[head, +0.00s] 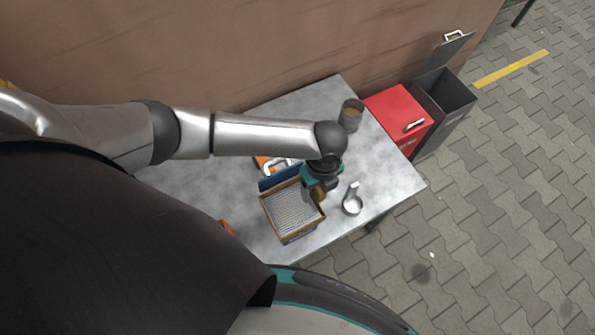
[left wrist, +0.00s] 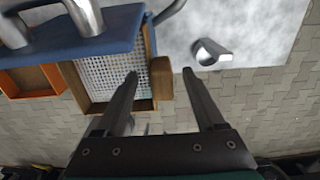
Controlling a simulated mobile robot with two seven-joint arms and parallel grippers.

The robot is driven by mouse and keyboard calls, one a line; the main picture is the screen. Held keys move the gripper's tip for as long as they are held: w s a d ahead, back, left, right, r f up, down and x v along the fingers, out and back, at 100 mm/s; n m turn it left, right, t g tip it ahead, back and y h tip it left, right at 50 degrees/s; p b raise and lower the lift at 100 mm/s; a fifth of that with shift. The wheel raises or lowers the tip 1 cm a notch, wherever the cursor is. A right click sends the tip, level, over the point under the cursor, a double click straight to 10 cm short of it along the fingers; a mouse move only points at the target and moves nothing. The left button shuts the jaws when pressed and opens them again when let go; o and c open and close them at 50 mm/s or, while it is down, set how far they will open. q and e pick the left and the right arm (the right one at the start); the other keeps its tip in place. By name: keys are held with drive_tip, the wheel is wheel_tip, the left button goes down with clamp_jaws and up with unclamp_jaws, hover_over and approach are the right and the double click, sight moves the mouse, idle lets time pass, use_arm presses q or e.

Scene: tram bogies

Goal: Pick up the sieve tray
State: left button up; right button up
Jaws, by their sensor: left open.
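The sieve tray (head: 264,207) is a brown-framed tray with a pale mesh floor, on the grey table. Its mesh also shows in the left wrist view (left wrist: 106,80), left of my fingers and partly covered by a blue panel. My left gripper (head: 316,193) is at the tray's right side in the head view. In the left wrist view its two fingers (left wrist: 160,74) are apart. A brown block (left wrist: 161,88) at the tray's right side shows between the fingertips; I cannot tell whether they touch it. My right gripper is not in view.
The blue panel (left wrist: 85,38) with grey cylindrical parts stands beside the tray. A metal scoop-like item (head: 352,202) lies right of it, and a cup (head: 351,114) stands behind on the table (head: 392,175). A red box (head: 397,112) and an open dark bin (head: 448,95) stand beyond.

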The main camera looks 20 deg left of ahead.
use_arm(q)
clamp_jaws()
idle(0.6)
